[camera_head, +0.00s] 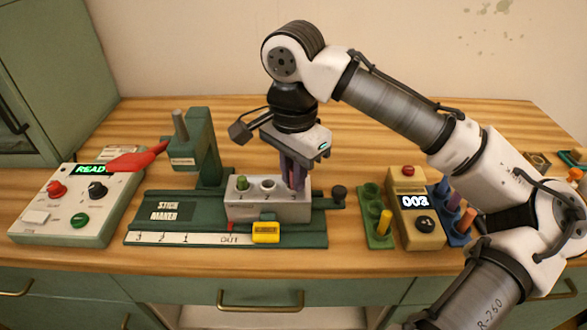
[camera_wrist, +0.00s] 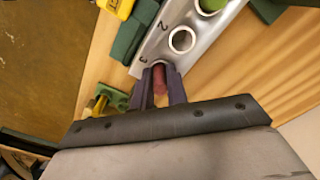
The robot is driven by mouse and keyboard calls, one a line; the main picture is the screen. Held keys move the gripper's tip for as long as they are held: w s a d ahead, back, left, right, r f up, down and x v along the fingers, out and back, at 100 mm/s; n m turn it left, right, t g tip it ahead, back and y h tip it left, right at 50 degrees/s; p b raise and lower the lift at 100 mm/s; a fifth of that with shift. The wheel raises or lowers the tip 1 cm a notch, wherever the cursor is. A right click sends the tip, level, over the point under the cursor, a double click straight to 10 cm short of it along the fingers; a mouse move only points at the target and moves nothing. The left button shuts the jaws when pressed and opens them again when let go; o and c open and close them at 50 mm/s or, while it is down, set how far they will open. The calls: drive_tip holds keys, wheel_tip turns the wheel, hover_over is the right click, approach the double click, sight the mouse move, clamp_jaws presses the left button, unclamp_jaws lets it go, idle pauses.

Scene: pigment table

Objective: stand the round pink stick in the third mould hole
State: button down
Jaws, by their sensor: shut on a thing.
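The grey metal mould block (camera_head: 268,212) sits on the green stick maker. A green stick (camera_head: 242,183) stands in hole 1, and hole 2 (camera_head: 268,184) is empty. It also shows empty in the wrist view (camera_wrist: 182,40). My gripper (camera_head: 292,182) points down over the block's right end, at hole 3. In the wrist view its dark fingers (camera_wrist: 160,78) are shut on the round pink stick (camera_wrist: 159,82), beside the mark 3. The fingers and stick hide hole 3, so I cannot tell how far the stick is in it.
The press post with a red lever (camera_head: 138,158) stands left of the block. A yellow block (camera_head: 265,232) sits on the front scale. Right are a green rack (camera_head: 371,207) with a yellow stick, a counter box (camera_head: 420,232) showing 003, and a blue rack. A control box (camera_head: 75,205) stands left.

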drive_tip(key=c, duration=1.3)
unclamp_jaws()
drive_tip(key=shift+r, duration=0.1)
wheel_tip(320, 180, up, 14)
drive_tip(key=shift+f+p, duration=0.15)
drive_tip(key=shift+p, duration=0.25)
